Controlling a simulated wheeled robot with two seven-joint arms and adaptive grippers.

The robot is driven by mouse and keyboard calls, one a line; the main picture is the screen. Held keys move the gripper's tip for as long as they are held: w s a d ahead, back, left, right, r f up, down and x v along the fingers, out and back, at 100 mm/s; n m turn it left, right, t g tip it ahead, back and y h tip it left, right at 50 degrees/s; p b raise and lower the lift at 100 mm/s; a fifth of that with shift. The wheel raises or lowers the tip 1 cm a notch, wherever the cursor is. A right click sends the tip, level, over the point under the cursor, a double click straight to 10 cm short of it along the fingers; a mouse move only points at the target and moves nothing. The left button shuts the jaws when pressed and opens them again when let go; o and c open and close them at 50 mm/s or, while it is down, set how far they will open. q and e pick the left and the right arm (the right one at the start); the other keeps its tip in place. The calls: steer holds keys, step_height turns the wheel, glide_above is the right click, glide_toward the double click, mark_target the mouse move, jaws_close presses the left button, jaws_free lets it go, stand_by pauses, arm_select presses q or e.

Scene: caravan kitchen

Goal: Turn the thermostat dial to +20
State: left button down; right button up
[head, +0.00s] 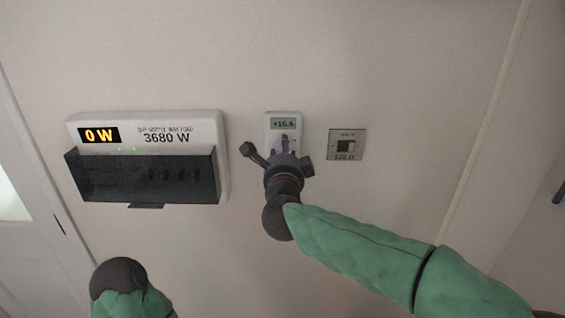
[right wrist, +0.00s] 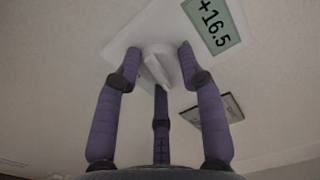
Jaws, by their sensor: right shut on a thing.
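The thermostat (head: 285,120) is a small white wall box with a greenish display at its top. The display (right wrist: 213,22) reads +16.5 in the right wrist view; in the head view it looks like +16.6. The white dial (right wrist: 155,66) sits below the display and appears turned at an angle to the plate in the right wrist view. My right gripper (right wrist: 160,62) faces the wall and is shut on the dial, with purple-grey fingers around it. In the head view the gripper mostly covers the dial. My left gripper is not in view; only part of my left arm shows at lower left.
A white power panel (head: 221,125) showing 0 W and 3680 W, with a dark translucent cover (head: 140,178), is on the wall to the left. A small square switch plate (head: 347,144) is close on the right. The wall around them is bare.

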steer(key=shift+d+m+b, duration=0.15)
steer(key=shift+m+b, duration=0.7)
steer(key=shift+m, duration=0.35)
steer(key=shift+d+m+b, duration=0.1)
steer(key=shift+m+b, duration=0.7)
steer(key=shift+m, duration=0.4)
steer(key=shift+f, duration=0.1)
steer(key=o, duration=1)
steer(key=shift+c, duration=0.2)
steer(key=shift+o, duration=1)
steer(key=shift+d, duration=0.2)
steer(key=s, duration=1.2)
steer(key=shift+a, duration=0.2)
